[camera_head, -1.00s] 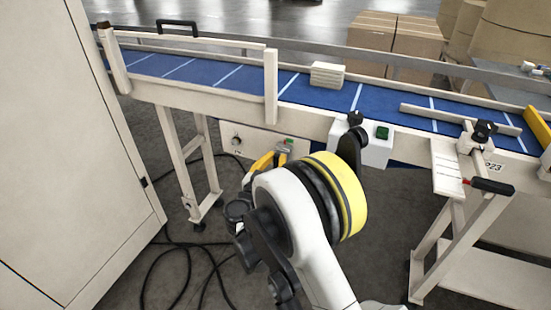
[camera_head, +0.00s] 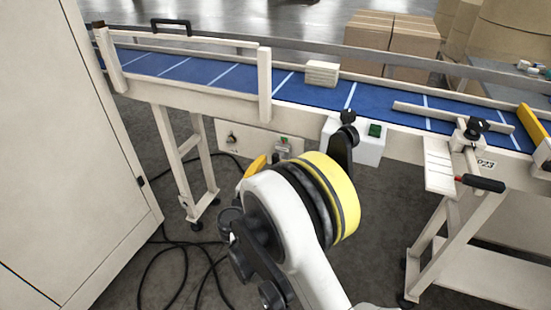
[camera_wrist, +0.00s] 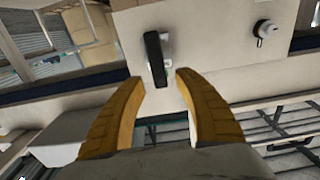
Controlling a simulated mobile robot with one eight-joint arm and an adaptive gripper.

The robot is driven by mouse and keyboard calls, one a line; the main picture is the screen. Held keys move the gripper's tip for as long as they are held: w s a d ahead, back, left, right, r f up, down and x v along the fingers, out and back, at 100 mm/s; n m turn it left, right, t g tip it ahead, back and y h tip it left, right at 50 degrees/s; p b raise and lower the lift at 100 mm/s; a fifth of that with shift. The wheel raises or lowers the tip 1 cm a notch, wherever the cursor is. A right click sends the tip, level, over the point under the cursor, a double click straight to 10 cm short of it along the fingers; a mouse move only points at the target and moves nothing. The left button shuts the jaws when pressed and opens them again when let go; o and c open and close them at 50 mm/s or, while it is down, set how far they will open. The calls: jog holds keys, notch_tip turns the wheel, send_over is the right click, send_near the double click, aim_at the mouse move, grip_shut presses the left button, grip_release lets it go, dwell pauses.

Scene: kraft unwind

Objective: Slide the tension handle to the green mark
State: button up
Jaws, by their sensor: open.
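A black upright handle (camera_wrist: 155,58) stands on a pale panel in the wrist view, between and just beyond my fingertips. My gripper (camera_wrist: 157,80) is open, with one yellow finger on each side of the handle's lower end; I cannot tell whether either touches it. In the head view, the same panel (camera_head: 255,142) hangs below the conveyor, with a small green patch (camera_head: 284,140) above a dark grey part. One yellow finger shows there beside my wrist; the rest is hidden by my arm. No green mark shows in the wrist view.
A round knob (camera_wrist: 265,30) sits on the panel. The blue conveyor (camera_head: 310,92) carries a pale block (camera_head: 322,73). A control box with a green button (camera_head: 375,130) and a red-tipped black lever (camera_head: 481,183) lie to the right. A tall cabinet (camera_head: 65,150) stands left; cables lie on the floor.

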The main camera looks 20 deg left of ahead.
jog(key=s, duration=0.9)
jog(key=shift+a, duration=0.3)
jog(key=shift+s, duration=0.1)
